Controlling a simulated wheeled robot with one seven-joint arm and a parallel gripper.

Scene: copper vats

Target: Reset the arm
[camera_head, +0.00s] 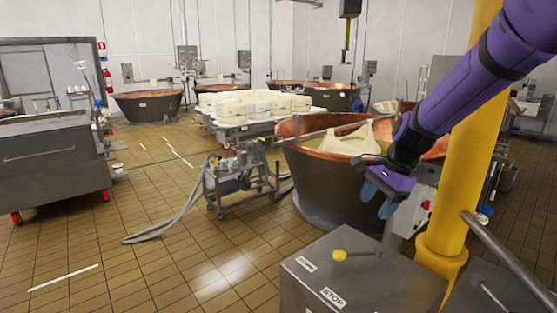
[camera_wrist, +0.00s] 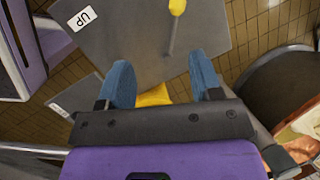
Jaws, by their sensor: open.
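My purple arm reaches in from the upper right in the head view. My gripper (camera_head: 378,201) hangs above and behind a grey control box (camera_head: 390,283), with its blue fingers pointing down. In the wrist view my gripper (camera_wrist: 162,70) has its two blue fingers spread wide apart, with nothing held between them. A lever with a yellow knob (camera_head: 340,255) stands on the box top, apart from the fingers. The knob (camera_wrist: 177,6) also shows at the top of the wrist view. Labels on the box include one reading STOP (camera_head: 333,298).
A yellow post (camera_head: 458,180) stands close to my arm on the right. A copper vat (camera_head: 312,165) holding pale cloth is behind my gripper. A wheeled pump (camera_head: 240,180) with a hose stands left of it. Tiled floor is clear at the front left.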

